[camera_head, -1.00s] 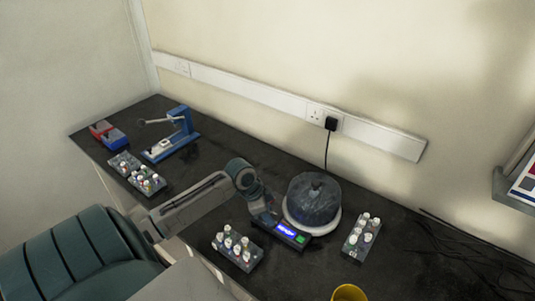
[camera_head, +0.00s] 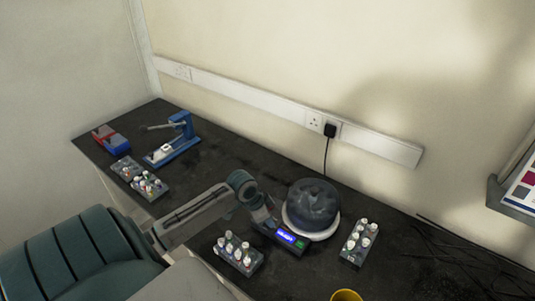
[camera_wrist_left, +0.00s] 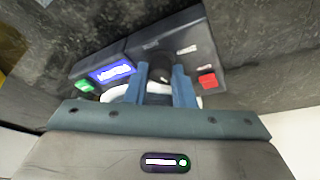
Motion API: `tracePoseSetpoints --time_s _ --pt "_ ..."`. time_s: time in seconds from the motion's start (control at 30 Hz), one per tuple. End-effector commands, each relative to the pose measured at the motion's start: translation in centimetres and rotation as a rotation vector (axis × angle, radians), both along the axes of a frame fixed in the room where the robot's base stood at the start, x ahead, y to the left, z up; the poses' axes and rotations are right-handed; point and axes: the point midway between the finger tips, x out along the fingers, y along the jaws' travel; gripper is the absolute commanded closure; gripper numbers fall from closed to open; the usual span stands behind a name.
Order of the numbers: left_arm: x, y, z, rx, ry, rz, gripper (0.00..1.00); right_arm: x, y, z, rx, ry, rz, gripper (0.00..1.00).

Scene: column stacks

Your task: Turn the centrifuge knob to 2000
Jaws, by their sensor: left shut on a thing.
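The centrifuge (camera_head: 311,206) has a dark rounded top, a white ring base and a front panel. In the wrist view, the panel carries a blue lit display (camera_wrist_left: 113,72), a green button (camera_wrist_left: 85,86), a red button (camera_wrist_left: 207,80) and a dark round knob (camera_wrist_left: 162,64). The digits are too blurred to read. My left gripper (camera_wrist_left: 161,80) is shut on the knob, with one blue finger on each side of it. In the head view, my left gripper (camera_head: 266,222) reaches the panel left of the lit display and hides the knob. My right gripper is not in view.
Tube racks stand close on either side, one at the front left (camera_head: 237,254) and one at the right (camera_head: 359,243). A yellow container (camera_head: 346,296) is at the bottom edge. A blue lever device (camera_head: 175,142) stands at the far left. A black plug (camera_head: 330,130) is in the wall strip.

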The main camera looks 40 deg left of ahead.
Motion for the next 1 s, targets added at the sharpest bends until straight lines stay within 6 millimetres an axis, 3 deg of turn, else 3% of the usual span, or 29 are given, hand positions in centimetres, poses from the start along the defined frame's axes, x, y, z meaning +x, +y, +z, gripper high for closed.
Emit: tracePoseSetpoints --time_s 0.03,0.5,0.73,1.0 --pt "-0.1 -0.2 0.7 -0.003 0.001 0.041 1.0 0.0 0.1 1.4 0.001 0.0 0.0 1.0" --pt "-0.1 -0.5 0.7 -0.003 0.001 0.487 1.0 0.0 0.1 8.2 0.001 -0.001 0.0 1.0" --pt "0.0 -0.6 0.4 -0.002 0.0 0.704 1.0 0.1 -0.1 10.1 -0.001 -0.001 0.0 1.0" --pt "0.1 -0.7 0.1 -0.001 -0.002 0.958 1.0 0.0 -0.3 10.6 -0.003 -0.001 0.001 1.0"
